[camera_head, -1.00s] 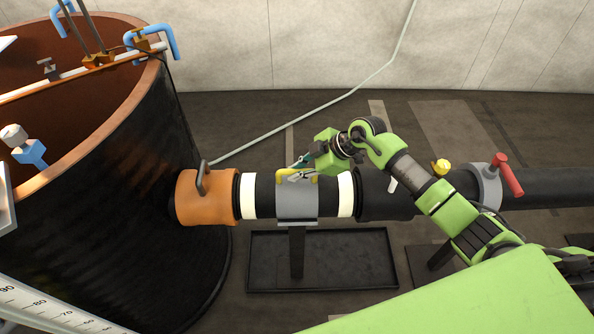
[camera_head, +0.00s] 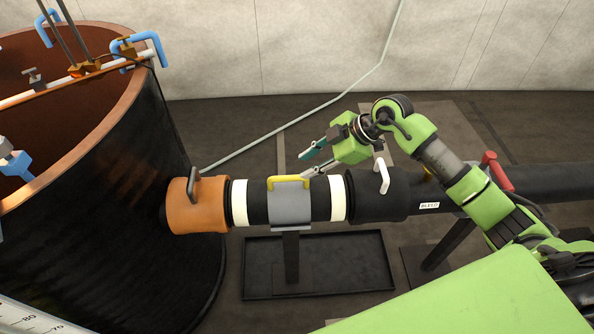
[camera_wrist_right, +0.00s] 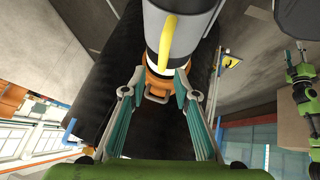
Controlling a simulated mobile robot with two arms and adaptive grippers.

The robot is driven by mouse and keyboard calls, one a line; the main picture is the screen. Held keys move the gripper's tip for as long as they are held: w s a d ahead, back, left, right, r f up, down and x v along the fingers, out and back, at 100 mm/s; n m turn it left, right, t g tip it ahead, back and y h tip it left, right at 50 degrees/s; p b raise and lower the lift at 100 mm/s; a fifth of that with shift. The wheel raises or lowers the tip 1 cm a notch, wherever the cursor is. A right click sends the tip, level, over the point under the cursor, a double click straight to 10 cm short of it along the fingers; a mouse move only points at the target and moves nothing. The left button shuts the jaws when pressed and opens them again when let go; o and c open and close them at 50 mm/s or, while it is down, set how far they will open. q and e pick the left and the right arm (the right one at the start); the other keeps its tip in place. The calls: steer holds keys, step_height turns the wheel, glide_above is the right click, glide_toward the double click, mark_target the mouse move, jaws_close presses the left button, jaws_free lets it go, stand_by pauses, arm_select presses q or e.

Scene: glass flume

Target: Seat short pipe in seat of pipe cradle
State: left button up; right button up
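The short pipe (camera_head: 257,202) is black with a white band near each end. It lies level in line with its neighbours. A grey band (camera_head: 291,206) with a yellow handle (camera_head: 287,182) wraps its middle, above a dark post of the pipe cradle (camera_head: 292,260). The seat under the pipe is hidden, so I cannot tell how fully it rests there. My right gripper (camera_head: 305,165) is open and empty, just behind and right of the yellow handle. The right wrist view shows its spread fingers (camera_wrist_right: 160,80) and the yellow handle (camera_wrist_right: 181,45) apart from them.
An orange collar (camera_head: 196,208) on the big dark tank (camera_head: 120,170) stands left of the pipe. A black collar (camera_head: 380,196) with a white handle stands right. A black tray (camera_head: 345,265) lies below. A red-handled valve (camera_head: 497,170) is farther right.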

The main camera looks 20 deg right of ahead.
steer(key=shift+v, duration=1.4)
